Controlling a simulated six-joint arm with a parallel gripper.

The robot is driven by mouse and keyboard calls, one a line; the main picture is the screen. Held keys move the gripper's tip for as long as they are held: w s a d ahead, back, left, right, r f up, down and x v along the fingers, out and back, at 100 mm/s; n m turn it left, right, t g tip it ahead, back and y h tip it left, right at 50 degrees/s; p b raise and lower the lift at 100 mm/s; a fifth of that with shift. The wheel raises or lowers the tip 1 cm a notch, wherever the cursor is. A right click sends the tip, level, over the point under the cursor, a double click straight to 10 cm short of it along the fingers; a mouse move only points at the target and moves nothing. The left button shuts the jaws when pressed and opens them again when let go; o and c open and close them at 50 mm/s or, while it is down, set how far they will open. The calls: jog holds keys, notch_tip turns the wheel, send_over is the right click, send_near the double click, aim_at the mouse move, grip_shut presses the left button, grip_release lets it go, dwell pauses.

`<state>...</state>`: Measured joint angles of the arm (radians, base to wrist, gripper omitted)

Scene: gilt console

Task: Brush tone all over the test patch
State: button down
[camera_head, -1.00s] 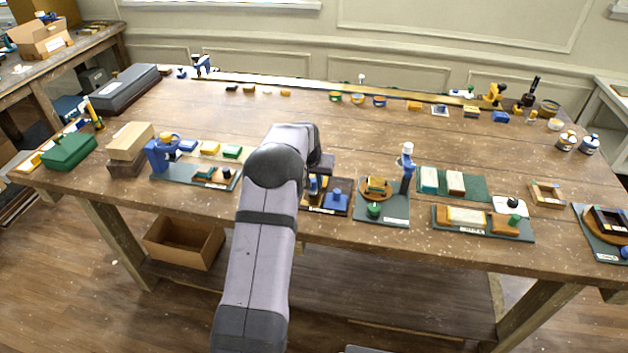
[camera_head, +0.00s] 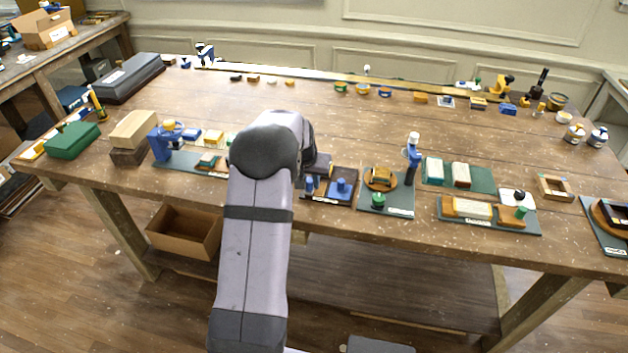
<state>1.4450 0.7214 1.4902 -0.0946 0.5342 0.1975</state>
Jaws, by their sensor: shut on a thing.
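My arm reaches over the front edge of the bench and bends down at its far end. The arm hides my gripper and anything in it. A dark grey block (camera_head: 318,164) shows just right of the arm's end; I cannot tell whether it is part of my wrist. Below it a small dark board (camera_head: 330,197) holds a blue knobbed piece (camera_head: 341,188). I cannot make out the brush, the tone or which surface is the test patch. A pale panel (camera_head: 470,209) lies on a green base at right, but I cannot tell that it is the patch.
A green mat (camera_head: 379,203) with a blue-and-white post (camera_head: 413,158) stands right of my arm. A blue stand (camera_head: 163,141) and stacked wooden blocks (camera_head: 133,130) are at left. Small pots and blocks line the back. The middle of the bench (camera_head: 370,125) is mostly clear.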

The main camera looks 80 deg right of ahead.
jog(key=shift+d+p, duration=1.1)
jog(key=shift+d, duration=2)
jog(key=shift+a+f, duration=0.1)
jog(key=shift+a+b, duration=1.35)
jog(key=shift+a, duration=1.75)
jog(key=shift+d+p, duration=1.3)
jog(key=shift+d, duration=1.85)
jog(key=shift+d+r+p, duration=0.15)
jog(key=shift+r+p, duration=0.2)
jog(key=shift+r, duration=0.5)
notch_tip(320, 180, up, 6)
jog(key=p, duration=0.4)
jog(key=shift+r, duration=0.15)
